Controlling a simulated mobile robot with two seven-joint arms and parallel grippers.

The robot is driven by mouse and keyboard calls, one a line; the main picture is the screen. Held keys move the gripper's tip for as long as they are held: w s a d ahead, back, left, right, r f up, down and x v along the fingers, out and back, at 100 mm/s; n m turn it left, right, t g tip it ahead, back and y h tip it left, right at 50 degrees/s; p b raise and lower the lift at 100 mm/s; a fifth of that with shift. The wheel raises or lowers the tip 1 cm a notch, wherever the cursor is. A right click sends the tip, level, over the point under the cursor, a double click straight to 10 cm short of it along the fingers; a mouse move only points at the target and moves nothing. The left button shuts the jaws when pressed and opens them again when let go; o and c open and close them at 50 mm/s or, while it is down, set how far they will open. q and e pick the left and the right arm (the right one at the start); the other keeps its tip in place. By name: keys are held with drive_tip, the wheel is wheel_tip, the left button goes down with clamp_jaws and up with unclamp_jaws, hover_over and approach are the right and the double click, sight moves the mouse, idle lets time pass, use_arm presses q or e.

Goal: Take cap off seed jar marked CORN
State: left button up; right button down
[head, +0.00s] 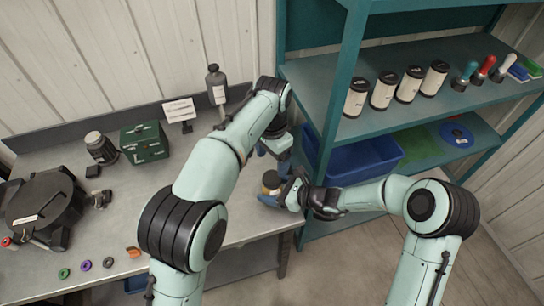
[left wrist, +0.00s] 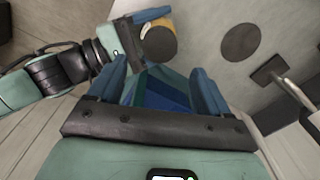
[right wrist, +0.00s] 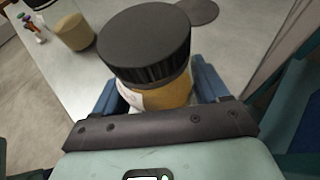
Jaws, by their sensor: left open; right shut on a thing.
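The seed jar (right wrist: 165,96) has a black ribbed cap (right wrist: 145,45), yellow contents and a white label whose lettering I cannot read. My right gripper (right wrist: 157,92) is shut around the jar's body below the cap. In the head view the jar (head: 271,181) is at the table's right end, partly hidden by the right gripper (head: 284,195). My left gripper (head: 272,150) is open and empty, just behind the jar in the head view. In the left wrist view the cap (left wrist: 160,45) shows beyond the left gripper's open fingers (left wrist: 160,82), apart from them. The cap sits on the jar.
A teal shelf rack (head: 420,80) stands right of the table, with several white canisters (head: 383,90) on top and a blue bin (head: 365,158) below. A green box (head: 144,142), grey bottle (head: 216,84) and black round device (head: 42,208) stand on the table.

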sight(272, 177)
use_arm(q)
wheel_tip(272, 177, down, 8)
drive_tip(key=shift+r, duration=0.2)
drive_tip(key=c, duration=1.1)
drive_tip(key=shift+o, duration=0.2)
drive_tip(key=n, duration=0.9)
drive_tip(key=shift+n, duration=0.4)
drive_tip(key=shift+r, duration=0.2)
drive_tip(key=shift+r, duration=0.95)
drive_tip(key=shift+r, duration=0.1)
